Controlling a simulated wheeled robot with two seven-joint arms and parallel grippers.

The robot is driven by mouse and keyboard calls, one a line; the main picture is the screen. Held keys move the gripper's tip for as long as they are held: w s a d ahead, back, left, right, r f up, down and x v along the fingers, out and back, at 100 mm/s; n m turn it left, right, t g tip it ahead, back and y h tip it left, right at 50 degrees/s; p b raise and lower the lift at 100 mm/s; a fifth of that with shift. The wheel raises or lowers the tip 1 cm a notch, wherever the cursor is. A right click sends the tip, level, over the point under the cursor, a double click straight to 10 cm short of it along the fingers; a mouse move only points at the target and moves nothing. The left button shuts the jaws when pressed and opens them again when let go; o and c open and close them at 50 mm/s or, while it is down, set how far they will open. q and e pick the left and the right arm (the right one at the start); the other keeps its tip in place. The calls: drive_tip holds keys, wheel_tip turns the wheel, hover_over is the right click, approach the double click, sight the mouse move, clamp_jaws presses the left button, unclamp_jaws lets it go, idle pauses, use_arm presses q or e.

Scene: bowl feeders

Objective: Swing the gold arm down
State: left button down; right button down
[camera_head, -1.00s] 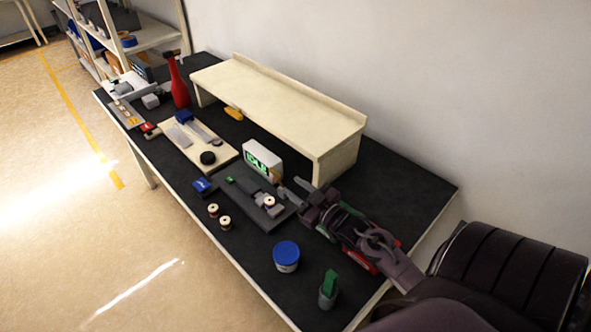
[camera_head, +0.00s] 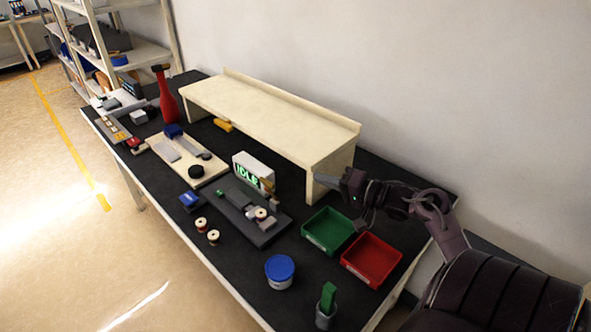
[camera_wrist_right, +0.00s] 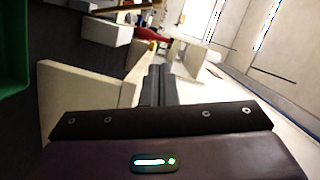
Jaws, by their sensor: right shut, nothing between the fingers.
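A small gold arm (camera_head: 267,187) shows at the right edge of the white box with the green IDLE display (camera_head: 252,169), behind a dark grey fixture plate (camera_head: 238,208). It is small in the picture, and I cannot tell its exact angle. My right gripper (camera_head: 322,181) is to the right of the gold arm and apart from it, in front of the near leg of the beige shelf. Its fingers are together and empty, and they also show in the right wrist view (camera_wrist_right: 157,84). My left gripper is out of view.
A beige raised shelf (camera_head: 265,107) stands behind the fixture. A green bin (camera_head: 328,247) and a red bin (camera_head: 385,277) lie below my right arm. A blue-lidded tub (camera_head: 280,280) and two spools (camera_head: 201,224) are in front. Bare black table lies between them.

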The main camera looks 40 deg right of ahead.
drive_tip(key=w+a+f+p, duration=0.2)
drive_tip(key=w+a+p, duration=0.1)
drive_tip(key=w+a, duration=0.3)
drive_tip(key=x, duration=0.2)
drive_tip(key=shift+w, duration=0.4)
drive_tip(key=shift+f, duration=0.1)
